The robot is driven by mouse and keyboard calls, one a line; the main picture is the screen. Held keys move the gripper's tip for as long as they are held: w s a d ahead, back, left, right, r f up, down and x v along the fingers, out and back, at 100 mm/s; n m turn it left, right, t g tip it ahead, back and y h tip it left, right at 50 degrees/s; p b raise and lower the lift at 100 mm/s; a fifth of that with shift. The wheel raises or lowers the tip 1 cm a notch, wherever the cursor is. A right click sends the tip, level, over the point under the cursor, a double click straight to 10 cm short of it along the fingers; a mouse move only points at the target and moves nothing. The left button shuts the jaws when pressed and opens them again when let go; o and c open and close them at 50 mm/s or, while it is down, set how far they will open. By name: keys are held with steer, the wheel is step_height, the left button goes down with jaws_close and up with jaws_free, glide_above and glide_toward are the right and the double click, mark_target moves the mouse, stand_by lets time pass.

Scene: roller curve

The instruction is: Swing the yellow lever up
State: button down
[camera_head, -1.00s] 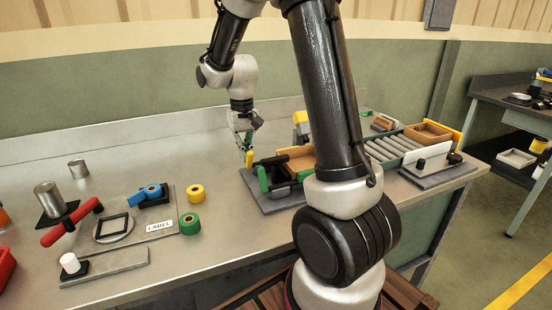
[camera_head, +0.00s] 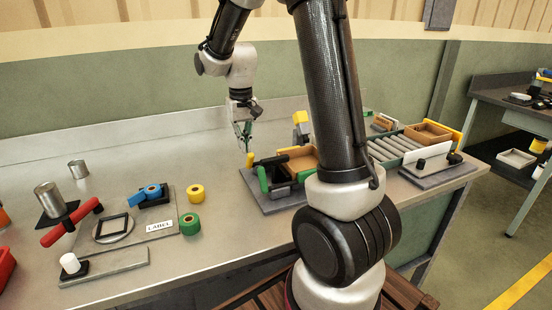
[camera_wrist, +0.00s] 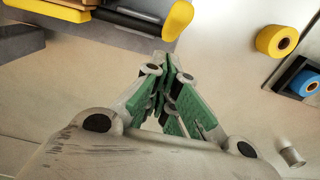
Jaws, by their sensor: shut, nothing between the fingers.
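The yellow lever (camera_head: 250,159) is a short yellow handle at the left corner of the dark fixture, close beside a green handle (camera_head: 263,179). In the wrist view the yellow lever (camera_wrist: 178,20) is at the top, on the end of a dark bar, pointing down in the picture. My gripper (camera_head: 247,149) is shut and empty, its green-padded fingers pointing down, with the tips just above the lever in the head view. In the wrist view the fingertips (camera_wrist: 161,62) meet a little short of the lever. I cannot tell whether they touch it.
The dark fixture base (camera_head: 284,206) holds a cardboard box (camera_head: 300,157), with rollers (camera_head: 390,148) to its right. Yellow tape (camera_head: 196,193) and green tape (camera_head: 190,224) lie to the left. Bare bench lies behind and left of my gripper.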

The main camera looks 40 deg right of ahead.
step_height(320, 180, up, 6)
steer(key=shift+w+r, duration=0.15)
steer(key=shift+w, duration=0.3)
steer(key=shift+d, duration=0.1)
stand_by(0.8)
